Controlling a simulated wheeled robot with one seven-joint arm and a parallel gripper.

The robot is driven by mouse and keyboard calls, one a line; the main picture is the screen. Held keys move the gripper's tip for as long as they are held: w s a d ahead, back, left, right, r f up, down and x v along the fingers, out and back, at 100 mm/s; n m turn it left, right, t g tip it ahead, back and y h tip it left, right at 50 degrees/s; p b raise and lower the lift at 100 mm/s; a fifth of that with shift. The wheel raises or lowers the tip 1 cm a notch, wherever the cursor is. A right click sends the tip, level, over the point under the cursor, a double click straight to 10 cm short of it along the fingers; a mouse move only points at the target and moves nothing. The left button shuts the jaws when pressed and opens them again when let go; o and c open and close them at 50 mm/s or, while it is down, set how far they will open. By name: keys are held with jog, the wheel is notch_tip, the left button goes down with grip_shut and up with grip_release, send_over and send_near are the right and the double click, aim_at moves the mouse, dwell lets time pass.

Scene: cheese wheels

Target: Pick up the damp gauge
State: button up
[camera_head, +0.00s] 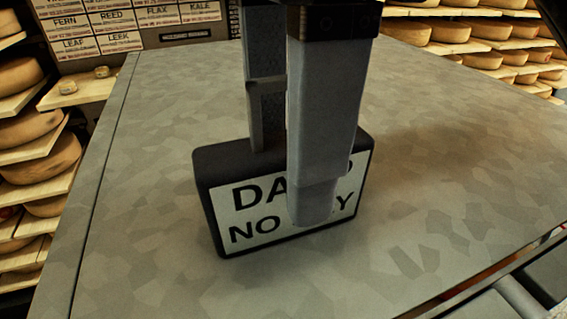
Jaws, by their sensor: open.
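The damp gauge (225,215) is a dark box with rounded corners and a white front label. It stands on the grey table, and the label is partly covered, with "DA" and "NO" readable at its left. My gripper (290,182) is above and around the gauge. Its near finger hangs in front of the label, and its far finger comes down at the gauge's back top edge. The far fingertip is hidden behind the gauge. The fingers are apart, and I cannot tell whether either touches the gauge.
The grey mottled tabletop (450,170) is clear around the gauge. Shelves of cheese wheels (45,165) stand at the left, and more cheese shelves (480,40) stand at the back right. A board with name cards (120,25) is at the back left.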

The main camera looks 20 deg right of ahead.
jog(key=shift+f, duration=0.4)
grip_shut()
